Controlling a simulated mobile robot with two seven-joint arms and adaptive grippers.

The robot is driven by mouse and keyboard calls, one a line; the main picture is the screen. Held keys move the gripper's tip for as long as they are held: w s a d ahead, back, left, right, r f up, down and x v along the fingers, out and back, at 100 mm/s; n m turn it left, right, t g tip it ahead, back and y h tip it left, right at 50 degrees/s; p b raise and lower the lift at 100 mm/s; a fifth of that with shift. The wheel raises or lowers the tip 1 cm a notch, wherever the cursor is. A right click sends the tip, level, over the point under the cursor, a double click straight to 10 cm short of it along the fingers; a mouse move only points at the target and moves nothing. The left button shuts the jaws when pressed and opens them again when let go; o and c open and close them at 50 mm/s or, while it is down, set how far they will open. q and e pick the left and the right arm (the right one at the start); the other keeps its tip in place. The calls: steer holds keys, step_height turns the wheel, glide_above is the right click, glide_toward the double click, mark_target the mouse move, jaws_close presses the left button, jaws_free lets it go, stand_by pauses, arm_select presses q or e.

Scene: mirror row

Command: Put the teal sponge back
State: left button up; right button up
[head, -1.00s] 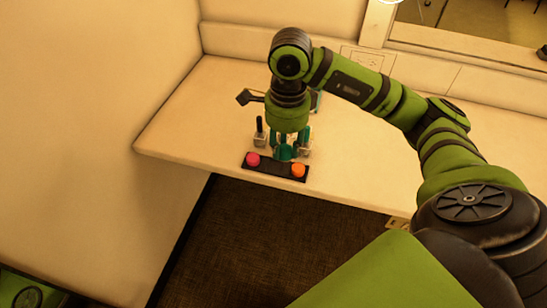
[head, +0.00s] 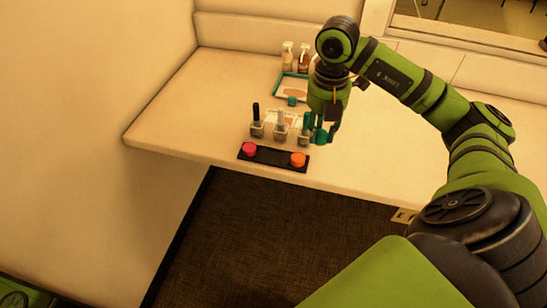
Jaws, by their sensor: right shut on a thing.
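My right gripper (head: 320,124) hangs fingers down over the table, just right of the small bottles. It is shut on a teal thing (head: 320,136), which looks like the teal sponge, mostly hidden between the fingers. A black holder (head: 272,158) lies near the table's front edge, below and left of the gripper. It carries a round pink sponge (head: 249,149) at its left end and a round orange sponge (head: 298,160) at its right end. The middle of the holder is bare. My left gripper is not in view.
Small bottles (head: 257,128) stand in a row close behind the holder. Farther back are a teal-rimmed tray (head: 277,91), a small teal block (head: 291,101) and pump bottles (head: 288,57). The table (head: 190,105) is clear on the left.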

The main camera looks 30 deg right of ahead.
steer(key=shift+w+a+f, duration=0.1)
steer(key=shift+w+f, duration=0.1)
steer(key=p, duration=0.3)
glide_above(274, 157)
step_height(274, 157, down, 7)
steer(key=shift+a+r, duration=0.1)
steer(key=shift+r, duration=0.05)
step_height(274, 157, down, 3)
steer(key=shift+f+p, duration=0.15)
steer(key=shift+p, duration=0.15)
steer(key=shift+f, duration=0.35)
steer(key=shift+f, duration=0.15)
steer(key=o, duration=1)
